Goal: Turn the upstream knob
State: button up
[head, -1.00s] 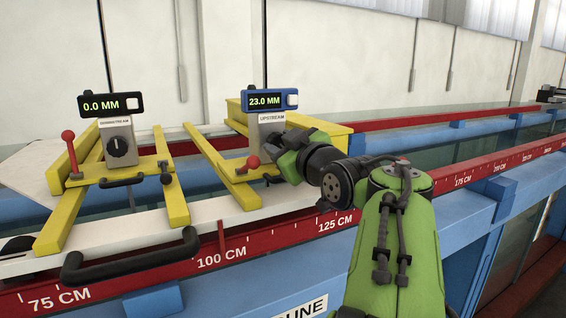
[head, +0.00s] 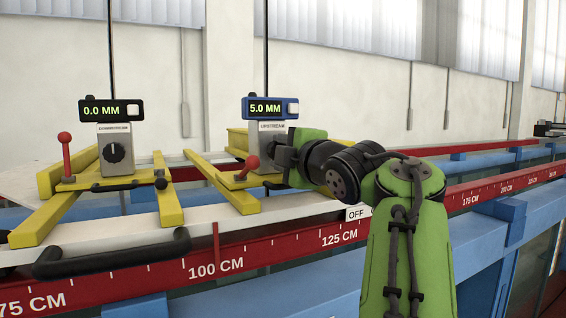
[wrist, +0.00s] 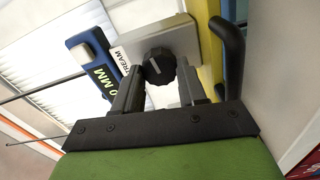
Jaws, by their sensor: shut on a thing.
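The upstream gauge stands on a yellow carriage, with a blue-framed display (head: 265,108) reading 5.0 MM above a grey box (head: 272,137) labelled UPSTREAM. In the head view its knob is hidden behind my gripper (head: 278,155). In the wrist view the black upstream knob (wrist: 158,66) with a pale pointer line shows on the grey box, between the two fingers of my gripper (wrist: 158,85). The gripper is shut on the knob. The downstream gauge stands at left, with its display (head: 111,110) reading 0.0 MM and its own black knob (head: 115,152).
Red-balled levers (head: 250,165) stand on both yellow carriages, one close to my gripper. A black handle (head: 112,252) sticks out in front. A red scale rail (head: 250,260) runs along the flume's front. A dark handle (wrist: 232,45) is near the fingers at right.

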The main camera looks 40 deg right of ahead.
jog(key=n, duration=0.2)
jog(key=n+b, duration=0.1)
jog(key=shift+f+n, duration=0.2)
jog(key=shift+n, duration=0.2)
jog(key=n+b, duration=0.1)
jog(key=n, duration=0.2)
jog(key=shift+n, duration=0.3)
jog(key=n, duration=0.3)
jog(key=shift+n+b, duration=0.3)
jog(key=shift+b, duration=0.05)
jog(key=shift+d+n, duration=0.1)
jog(key=shift+n, duration=1.8)
jog(key=shift+f, duration=0.1)
jog(key=o, duration=1.1)
jog(key=shift+c, duration=0.2)
